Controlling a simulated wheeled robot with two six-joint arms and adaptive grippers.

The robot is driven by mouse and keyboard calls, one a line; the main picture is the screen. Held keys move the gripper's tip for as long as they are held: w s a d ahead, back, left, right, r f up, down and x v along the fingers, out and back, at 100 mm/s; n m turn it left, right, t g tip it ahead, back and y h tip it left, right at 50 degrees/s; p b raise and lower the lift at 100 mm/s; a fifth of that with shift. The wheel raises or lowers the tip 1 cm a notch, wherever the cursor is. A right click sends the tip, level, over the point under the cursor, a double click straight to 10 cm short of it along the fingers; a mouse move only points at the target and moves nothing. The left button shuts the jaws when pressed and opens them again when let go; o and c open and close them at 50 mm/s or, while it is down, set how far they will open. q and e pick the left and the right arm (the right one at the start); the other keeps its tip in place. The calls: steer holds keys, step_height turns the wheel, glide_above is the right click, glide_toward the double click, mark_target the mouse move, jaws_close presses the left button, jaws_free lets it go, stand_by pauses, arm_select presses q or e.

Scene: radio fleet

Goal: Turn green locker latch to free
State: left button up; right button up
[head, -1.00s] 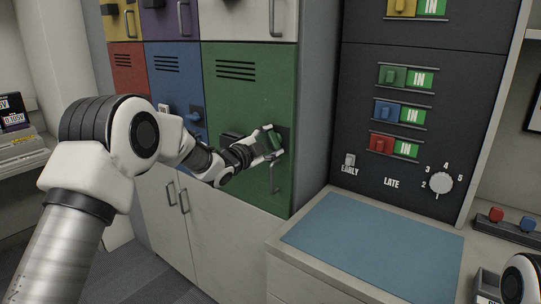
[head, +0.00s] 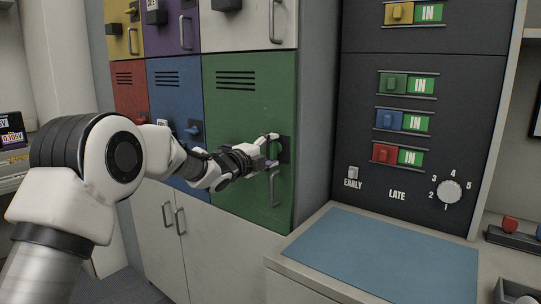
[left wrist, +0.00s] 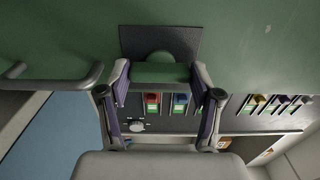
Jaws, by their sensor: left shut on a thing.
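The green locker door (head: 250,105) is closed, with slots near its top and a grey pull handle (head: 273,188) low on its right side. Its latch sits on a dark plate (head: 286,150) at the door's right edge. My left gripper (head: 272,147) is at the latch, and its fingers largely hide it in the head view. In the left wrist view, the green latch knob (left wrist: 160,73) lies between the two fingertips of the gripper (left wrist: 160,82), in front of the dark plate (left wrist: 160,40). The fingers are shut on the knob. My right gripper is out of view.
The blue locker (head: 175,95) is left of the green one, and white cupboards (head: 195,245) are below. Right of the locker, a counter with a blue mat (head: 365,248) stands under a dark panel (head: 385,50) with coloured sliders and a dial (head: 449,192).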

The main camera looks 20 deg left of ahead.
arm_select(q)
steer(key=o, duration=1.1)
steer(key=shift+o, duration=0.2)
steer(key=v, duration=1.2)
